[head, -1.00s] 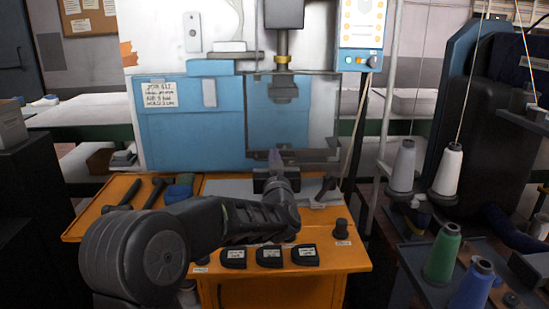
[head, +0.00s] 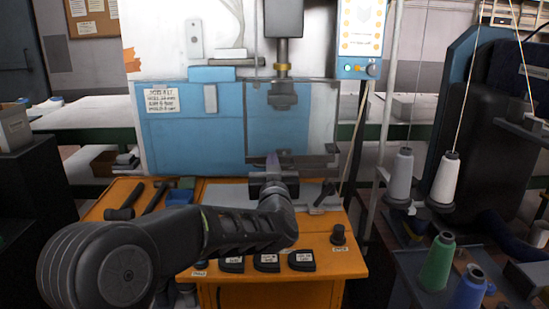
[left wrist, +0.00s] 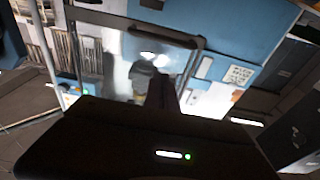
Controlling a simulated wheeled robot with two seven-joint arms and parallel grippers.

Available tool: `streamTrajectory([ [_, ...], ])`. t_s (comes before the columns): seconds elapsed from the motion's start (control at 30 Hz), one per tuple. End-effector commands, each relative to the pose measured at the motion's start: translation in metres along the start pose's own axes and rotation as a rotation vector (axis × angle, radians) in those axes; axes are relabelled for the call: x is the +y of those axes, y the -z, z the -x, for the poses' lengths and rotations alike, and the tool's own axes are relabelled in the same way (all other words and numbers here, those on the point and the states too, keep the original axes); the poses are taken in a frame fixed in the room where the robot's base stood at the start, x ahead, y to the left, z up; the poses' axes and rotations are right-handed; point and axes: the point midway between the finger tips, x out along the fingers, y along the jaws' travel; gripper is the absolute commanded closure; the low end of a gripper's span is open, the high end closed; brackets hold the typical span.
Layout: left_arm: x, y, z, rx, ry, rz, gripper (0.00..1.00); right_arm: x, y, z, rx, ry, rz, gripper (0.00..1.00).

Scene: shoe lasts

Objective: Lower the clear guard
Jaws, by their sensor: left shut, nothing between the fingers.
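The clear guard (head: 318,120) is a see-through pane in front of the blue press. A dark bar (head: 318,160) runs along its lower edge, low over the bench. In the left wrist view the guard (left wrist: 112,62) shows as a clear pane in a dark frame. My left gripper (head: 272,160) is shut and empty, fingers pointing up, by the left part of that bar. Its fingers (left wrist: 160,92) overlap the pane in the wrist view; I cannot tell whether they touch it. My right gripper is not in view.
The orange bench (head: 325,268) carries dark labelled pads (head: 267,262), a black knob (head: 338,234) and hand tools (head: 122,205) at the left. Thread cones (head: 447,180) stand on a rack at the right. A control box (head: 360,40) hangs at the upper right of the press.

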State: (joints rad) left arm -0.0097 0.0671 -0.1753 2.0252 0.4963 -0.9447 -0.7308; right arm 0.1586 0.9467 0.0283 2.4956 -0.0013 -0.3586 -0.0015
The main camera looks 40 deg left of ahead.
Motion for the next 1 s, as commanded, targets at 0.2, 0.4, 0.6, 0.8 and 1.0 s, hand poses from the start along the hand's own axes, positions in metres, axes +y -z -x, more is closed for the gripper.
streamTrajectory([
  [0.2, 0.001, 0.002, 0.037, 0.003, -0.002, 0.002, 1.0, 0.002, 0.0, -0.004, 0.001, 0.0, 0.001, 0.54],
  [0.4, 0.001, 0.002, 0.046, 0.004, -0.002, 0.002, 1.0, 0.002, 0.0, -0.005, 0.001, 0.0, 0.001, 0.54],
  [0.6, 0.001, 0.002, 0.045, 0.004, -0.002, 0.001, 1.0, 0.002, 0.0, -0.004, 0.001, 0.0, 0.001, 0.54],
  [0.8, 0.001, 0.002, 0.045, 0.004, -0.002, 0.001, 1.0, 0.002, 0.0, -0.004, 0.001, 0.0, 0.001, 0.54],
  [1.0, 0.001, 0.002, 0.045, 0.004, -0.002, 0.001, 1.0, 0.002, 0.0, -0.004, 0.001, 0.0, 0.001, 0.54],
])
